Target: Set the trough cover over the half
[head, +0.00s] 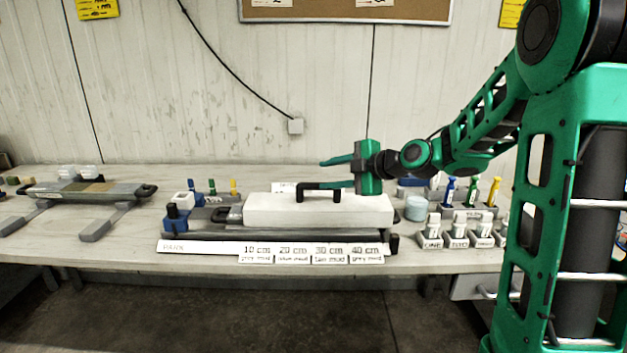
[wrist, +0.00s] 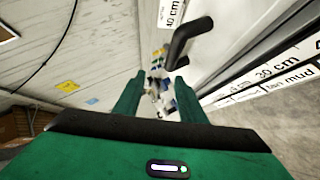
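The trough cover (head: 345,215), a long white block with a black bar handle (head: 320,186) on top, lies level at the middle of the bench. Beneath it shows a grey, dark-ended piece (head: 228,215), perhaps the half; the cover hides most of it, so I cannot tell how they fit. My gripper (head: 326,172) is beside and slightly above the handle's right part, with its fingers pointing left. In the wrist view the two green fingers (wrist: 158,85) stand apart with nothing held between them. The handle (wrist: 187,42) shows there beyond the right finger.
A ruler strip (head: 200,247) with depth cards (head: 312,254) runs along the front. A second grey liner with coloured segments (head: 85,189) lies on supports at left. Labelled blocks (head: 460,234), coloured markers (head: 472,192) and a pale blue jar (head: 416,208) crowd the right.

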